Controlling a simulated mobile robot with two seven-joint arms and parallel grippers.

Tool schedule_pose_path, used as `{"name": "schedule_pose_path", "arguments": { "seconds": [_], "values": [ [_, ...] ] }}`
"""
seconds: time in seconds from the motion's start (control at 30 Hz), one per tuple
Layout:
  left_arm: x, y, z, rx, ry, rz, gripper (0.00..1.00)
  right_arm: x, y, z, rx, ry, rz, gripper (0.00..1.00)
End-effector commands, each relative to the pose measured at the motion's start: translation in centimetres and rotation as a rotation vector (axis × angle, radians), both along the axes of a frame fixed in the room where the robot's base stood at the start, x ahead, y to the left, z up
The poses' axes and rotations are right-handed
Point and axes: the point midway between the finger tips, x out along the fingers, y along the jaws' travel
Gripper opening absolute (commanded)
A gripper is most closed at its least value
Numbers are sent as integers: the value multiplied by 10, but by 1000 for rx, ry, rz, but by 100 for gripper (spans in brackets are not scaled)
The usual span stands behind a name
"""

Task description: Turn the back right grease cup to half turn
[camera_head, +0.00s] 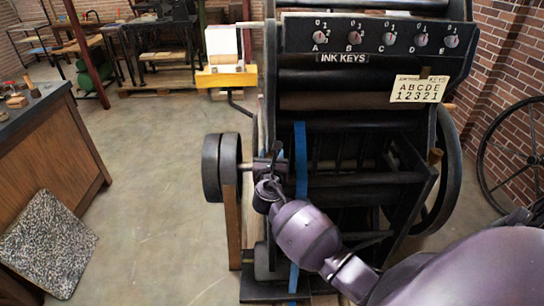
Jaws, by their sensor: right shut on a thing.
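The black hand press (370,150) fills the middle of the view. My right arm comes in from the lower right, and my right gripper (268,176) is at the press's left side, by the shaft beside the dark pulley wheels. It is shut on a small dark part there, which looks like a grease cup. The gripper hides most of this part, so its turn position cannot be read. I cannot make out any other grease cups. My left gripper is not in view.
A row of ink keys (355,38) tops the press, with a lettered card (419,89) below right. Dark pulley wheels (221,167) and a blue strap (300,160) flank my gripper. A wooden counter (50,150) and speckled slab (48,243) stand left. The floor between is clear.

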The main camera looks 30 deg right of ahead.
Motion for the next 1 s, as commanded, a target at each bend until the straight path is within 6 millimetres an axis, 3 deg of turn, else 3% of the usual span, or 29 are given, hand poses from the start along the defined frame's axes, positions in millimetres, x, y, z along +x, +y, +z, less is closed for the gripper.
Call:
{"name": "schedule_pose_path", "arguments": {
  "seconds": [0.13, 0.17, 0.3, 0.67, 1.0],
  "values": [
    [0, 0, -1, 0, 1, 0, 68, 0, 0, 0, -1, -1, 1, 19],
    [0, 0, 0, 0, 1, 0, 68, 0, 0, 0, -1, -1, 1, 46],
    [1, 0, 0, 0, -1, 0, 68, 0, 0, 0, -1, -1, 1, 67],
    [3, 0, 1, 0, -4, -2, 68, -3, 2, 0, 0, 0, 2, 68],
    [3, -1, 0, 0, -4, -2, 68, -45, 35, -1, 2, 1, 3, 68]
  ]
}}
